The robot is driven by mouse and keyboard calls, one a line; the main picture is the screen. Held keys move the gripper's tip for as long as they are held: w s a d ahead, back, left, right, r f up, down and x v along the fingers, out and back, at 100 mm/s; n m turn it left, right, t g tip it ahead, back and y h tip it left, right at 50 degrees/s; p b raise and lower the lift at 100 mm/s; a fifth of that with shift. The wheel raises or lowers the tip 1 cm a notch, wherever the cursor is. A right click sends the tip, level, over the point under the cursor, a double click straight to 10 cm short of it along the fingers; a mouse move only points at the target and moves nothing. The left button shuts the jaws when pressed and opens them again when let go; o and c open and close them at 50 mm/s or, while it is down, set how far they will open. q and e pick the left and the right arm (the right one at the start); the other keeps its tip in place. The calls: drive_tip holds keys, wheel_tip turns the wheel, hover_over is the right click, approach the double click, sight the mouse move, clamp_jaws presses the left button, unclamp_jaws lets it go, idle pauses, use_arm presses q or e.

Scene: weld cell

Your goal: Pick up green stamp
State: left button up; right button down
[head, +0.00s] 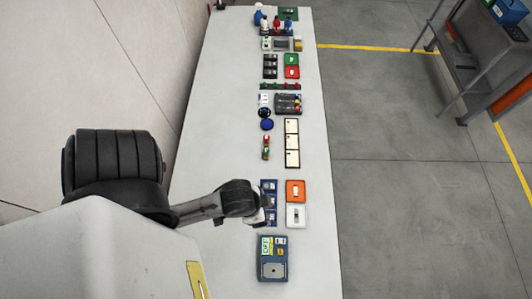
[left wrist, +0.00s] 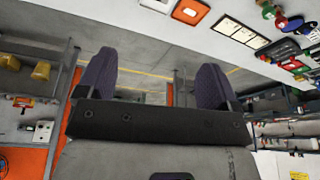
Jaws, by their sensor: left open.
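In the left wrist view small green (left wrist: 279,26) and red pieces show at the top right. They are too small to tell which one is the green stamp. My left gripper (head: 262,206) is over the near part of the table, by the blue trays, nearer to me than the green and red item. In the left wrist view its two dark fingers (left wrist: 153,78) are wide apart with nothing between them. My right gripper is in neither view.
Near my left gripper are blue trays (head: 269,186), an orange tray (head: 295,190), a white tray (head: 296,215) and a blue box (head: 272,259). White cards (head: 292,143) and a dark box (head: 288,103) lie farther off. The table's left strip is clear.

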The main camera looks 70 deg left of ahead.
use_arm(q)
drive_tip(key=shift+a, duration=0.2)
drive_tip(key=c, duration=0.5)
drive_tip(key=shift+o, duration=0.2)
